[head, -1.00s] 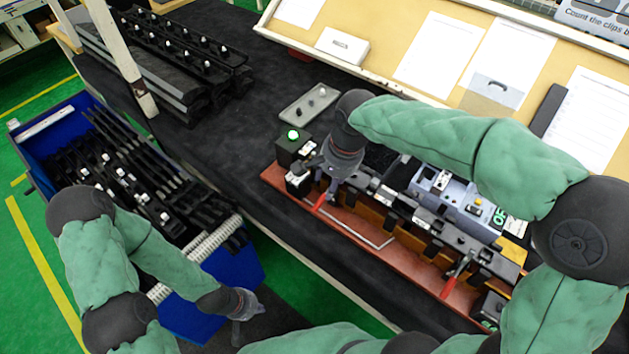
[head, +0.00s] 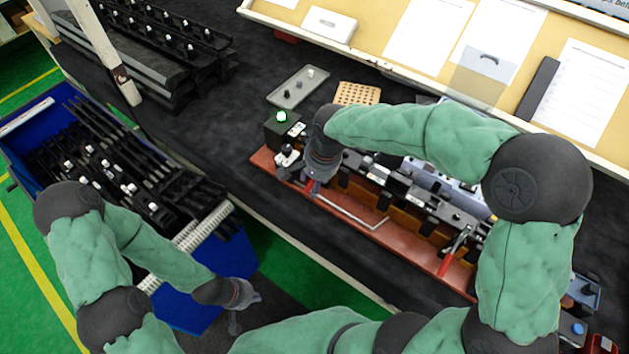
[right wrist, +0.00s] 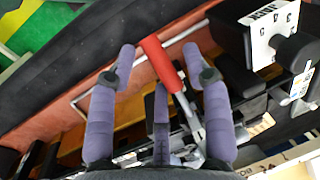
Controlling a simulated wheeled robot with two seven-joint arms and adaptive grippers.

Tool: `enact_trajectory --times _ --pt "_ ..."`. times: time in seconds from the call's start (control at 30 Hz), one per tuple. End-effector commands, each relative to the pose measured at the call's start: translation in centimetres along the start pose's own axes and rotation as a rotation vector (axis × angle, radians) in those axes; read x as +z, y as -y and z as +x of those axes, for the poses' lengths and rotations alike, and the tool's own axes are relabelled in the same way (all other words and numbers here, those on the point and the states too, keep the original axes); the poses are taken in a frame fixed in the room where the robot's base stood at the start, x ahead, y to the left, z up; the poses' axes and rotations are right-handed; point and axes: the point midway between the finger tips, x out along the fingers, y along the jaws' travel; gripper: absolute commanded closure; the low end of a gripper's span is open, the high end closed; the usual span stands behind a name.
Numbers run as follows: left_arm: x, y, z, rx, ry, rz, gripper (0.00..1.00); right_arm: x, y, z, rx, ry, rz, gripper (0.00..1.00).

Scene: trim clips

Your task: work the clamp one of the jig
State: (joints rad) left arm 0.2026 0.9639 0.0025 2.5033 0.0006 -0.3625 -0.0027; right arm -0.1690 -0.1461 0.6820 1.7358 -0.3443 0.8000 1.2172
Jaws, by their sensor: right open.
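The jig (head: 345,227) is a long red-brown base with a dark rail on the bench. Clamp one, at its left end, has a red handle (right wrist: 161,62) on a metal lever, clear in the right wrist view. In the head view my gripper mostly covers it. My right gripper (head: 303,187) is open over that end. A second red-handled clamp (head: 447,262) sits toward the jig's right end. My left gripper (head: 240,310) hangs low, off the bench; its jaws are unclear.
A box with a lit green lamp (head: 281,117) stands at the jig's left end. Behind it are a grey tray (head: 298,88) and a perforated tan block (head: 357,93). A blue bin (head: 203,303) of black trim strips stands left. Dark bench is clear in front of the jig.

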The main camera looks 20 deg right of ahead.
Motion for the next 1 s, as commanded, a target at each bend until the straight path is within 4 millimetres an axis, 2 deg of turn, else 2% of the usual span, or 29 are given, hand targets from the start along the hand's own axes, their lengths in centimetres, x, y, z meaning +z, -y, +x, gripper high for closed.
enact_trajectory --times 0.2,0.23,0.4,0.77,1.0 --pt "0.0 0.0 0.0 0.0 0.0 0.0 1.0 0.0 0.0 0.0 0.0 0.0 0.001 0.5" --pt "0.0 0.0 0.0 0.0 0.0 0.0 1.0 0.0 0.0 0.0 0.0 0.0 0.0 0.53" --pt "0.0 0.0 0.0 0.0 0.0 0.0 1.0 0.0 0.0 0.0 0.0 0.0 0.001 1.0" --pt "0.0 -0.2 -0.6 0.0 0.0 0.0 1.0 0.0 0.0 -0.2 -0.001 0.021 0.008 1.0" --pt "0.1 -1.1 -2.9 0.0 0.0 0.0 1.0 0.0 0.2 -1.2 -0.007 0.126 0.03 1.0"
